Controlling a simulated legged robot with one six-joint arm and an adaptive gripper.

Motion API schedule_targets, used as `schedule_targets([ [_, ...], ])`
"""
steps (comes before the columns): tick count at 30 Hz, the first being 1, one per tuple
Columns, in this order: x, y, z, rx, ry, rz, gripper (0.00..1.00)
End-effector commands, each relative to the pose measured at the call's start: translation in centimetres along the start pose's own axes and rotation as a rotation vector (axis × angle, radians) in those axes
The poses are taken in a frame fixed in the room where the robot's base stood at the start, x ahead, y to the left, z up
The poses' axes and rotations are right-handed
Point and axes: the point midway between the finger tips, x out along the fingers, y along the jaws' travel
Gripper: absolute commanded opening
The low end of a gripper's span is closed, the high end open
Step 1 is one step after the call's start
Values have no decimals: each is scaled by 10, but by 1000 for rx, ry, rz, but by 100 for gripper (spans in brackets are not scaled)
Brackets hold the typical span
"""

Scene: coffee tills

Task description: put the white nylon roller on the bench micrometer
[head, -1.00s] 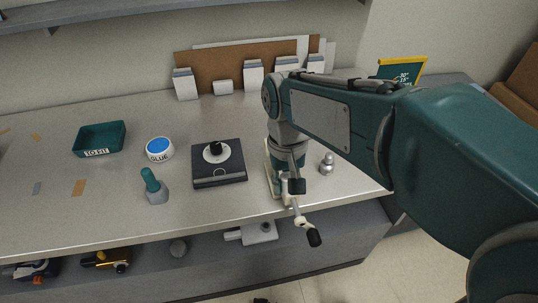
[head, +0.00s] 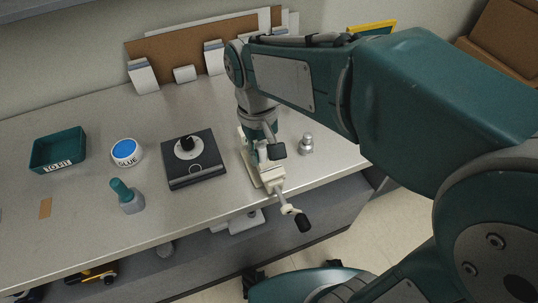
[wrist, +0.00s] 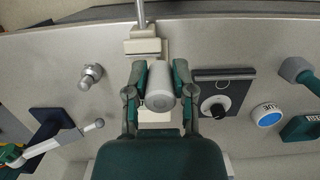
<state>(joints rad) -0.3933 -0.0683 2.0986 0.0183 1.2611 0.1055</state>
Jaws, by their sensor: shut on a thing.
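The white nylon roller (wrist: 159,88) is between the two fingers of my gripper (wrist: 159,84) in the wrist view, which is shut on it. A cream device with a rod and a dark-ended crank, apparently the bench micrometer (wrist: 146,46), lies directly under and beyond the roller. In the head view the same device (head: 270,177) stands at the bench's front edge, with my gripper (head: 264,152) above it. The roller is mostly hidden there by my fingers. I cannot tell whether the roller touches the device.
A dark square plate with a white disc and black knob (head: 194,174) is left of the device. A metal knobbed weight (head: 306,144) is close on its right. A glue tub (head: 126,152), a green-handled stamp (head: 127,197) and a green tray (head: 58,150) stand further left.

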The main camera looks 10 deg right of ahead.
Motion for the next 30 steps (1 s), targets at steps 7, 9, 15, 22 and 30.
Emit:
schedule_targets([
  [7,35,23,-37,2,-4,0,0],
  [9,42,27,-43,2,-3,0,0],
  [15,55,36,-55,1,-2,-1,0],
  [22,84,34,-61,-1,-1,1,0],
  [30,86,34,-61,0,1,0,0],
])
